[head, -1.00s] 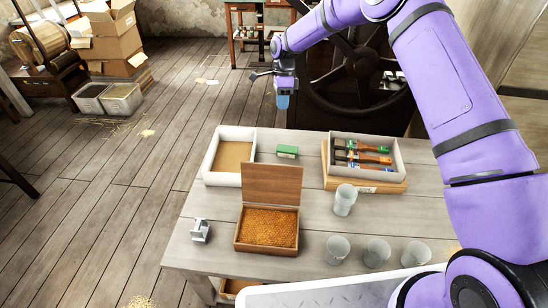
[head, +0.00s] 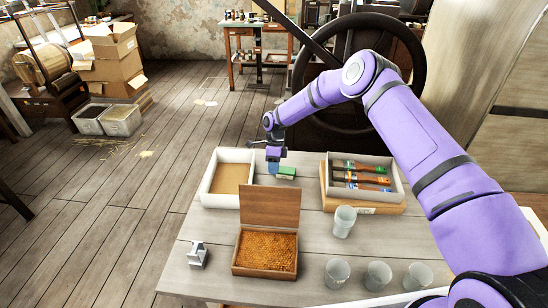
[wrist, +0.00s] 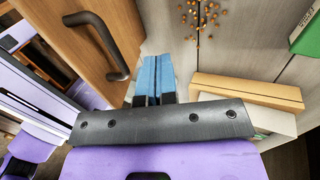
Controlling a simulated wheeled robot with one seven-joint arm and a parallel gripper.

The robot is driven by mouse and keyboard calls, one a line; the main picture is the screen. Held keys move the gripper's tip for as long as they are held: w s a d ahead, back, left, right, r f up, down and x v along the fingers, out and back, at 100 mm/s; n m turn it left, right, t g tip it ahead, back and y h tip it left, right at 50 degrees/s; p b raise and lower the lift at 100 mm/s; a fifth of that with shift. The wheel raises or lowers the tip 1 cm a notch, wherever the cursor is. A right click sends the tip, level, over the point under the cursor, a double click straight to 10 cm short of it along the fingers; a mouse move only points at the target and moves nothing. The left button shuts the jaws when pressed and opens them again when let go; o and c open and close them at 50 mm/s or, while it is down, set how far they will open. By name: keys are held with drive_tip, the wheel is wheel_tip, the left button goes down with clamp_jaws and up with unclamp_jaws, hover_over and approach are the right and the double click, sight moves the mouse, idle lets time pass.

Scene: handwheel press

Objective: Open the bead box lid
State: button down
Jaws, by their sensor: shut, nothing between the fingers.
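The bead box (head: 265,252) is a wooden box full of orange-brown beads near the front of the table. Its lid (head: 270,205) stands open, roughly upright at the box's back edge. In the wrist view, a wooden panel at left, which looks like the lid's outer face (wrist: 75,45), carries a dark bar handle (wrist: 105,45). My gripper (head: 274,168) is behind the lid, low over the back of the table. Its blue fingers (wrist: 153,75) are together with nothing between them, beside the panel and apart from the handle.
A white tray (head: 207,180) is left of my gripper and a green block (head: 287,173) is close at its right. A brush box (head: 362,182) stands back right. Several cups (head: 344,222) and a grey metal piece (head: 198,254) are on the table. Loose beads (wrist: 198,18) lie on the tabletop.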

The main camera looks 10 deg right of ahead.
sight(270, 203)
drive_tip(key=s, duration=0.3)
drive_tip(key=s+a+f, duration=0.1)
drive_tip(key=shift+s+f, duration=0.1)
drive_tip(key=shift+s, duration=0.15)
drive_tip(key=shift+t, duration=0.5)
drive_tip(key=s, duration=0.1)
drive_tip(key=s+r, duration=0.2)
drive_tip(key=shift+s+a, duration=0.25)
drive_tip(key=shift+a, duration=0.05)
